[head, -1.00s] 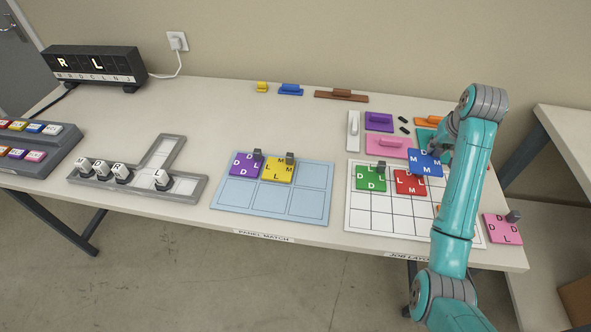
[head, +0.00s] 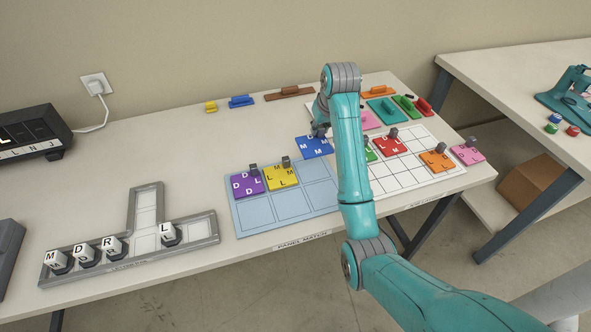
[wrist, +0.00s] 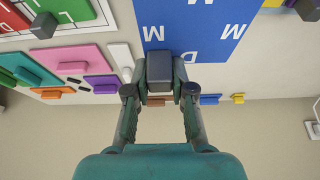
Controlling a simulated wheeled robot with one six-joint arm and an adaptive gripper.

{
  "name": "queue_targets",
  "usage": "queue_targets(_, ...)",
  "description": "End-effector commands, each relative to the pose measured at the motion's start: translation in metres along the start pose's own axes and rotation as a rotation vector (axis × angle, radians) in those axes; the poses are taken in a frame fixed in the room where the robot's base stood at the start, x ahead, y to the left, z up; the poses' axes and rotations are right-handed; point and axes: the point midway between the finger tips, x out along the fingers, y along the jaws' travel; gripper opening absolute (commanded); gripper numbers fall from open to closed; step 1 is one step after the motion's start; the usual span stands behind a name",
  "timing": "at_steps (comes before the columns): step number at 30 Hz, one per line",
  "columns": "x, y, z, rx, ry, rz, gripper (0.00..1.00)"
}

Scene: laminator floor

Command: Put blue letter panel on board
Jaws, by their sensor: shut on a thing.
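The blue letter panel (head: 311,147), lettered M and D, is held in my gripper (head: 320,130) just behind the top right of the light-blue board (head: 262,213). In the wrist view the panel (wrist: 200,25) fills the upper middle, and my gripper (wrist: 160,80) is shut on its dark grip block. The board has a grid of squares. A purple panel (head: 247,183) and a yellow panel (head: 282,176) sit in its far row at left and middle. The far right square is partly below the blue panel. Whether the panel touches anything is unclear.
A white grid board (head: 410,176) to the right holds red (head: 389,146), green and orange panels, partly hidden by my arm. A pink panel (head: 467,154) lies at its right. A grey letter tray (head: 110,260) is at left. Coloured handled pieces line the table's back.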

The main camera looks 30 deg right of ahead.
Motion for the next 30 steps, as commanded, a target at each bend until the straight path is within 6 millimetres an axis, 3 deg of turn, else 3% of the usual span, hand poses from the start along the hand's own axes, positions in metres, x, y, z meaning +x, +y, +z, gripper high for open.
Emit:
queue_targets(9,0.046,0.0,0.021,0.0,-0.004,-0.001,0.0)
queue_targets(24,0.089,0.0,0.038,0.0,-0.002,0.0,0.0)
queue_targets(30,0.09,0.0,0.037,0.0,0.0,0.0,0.0)
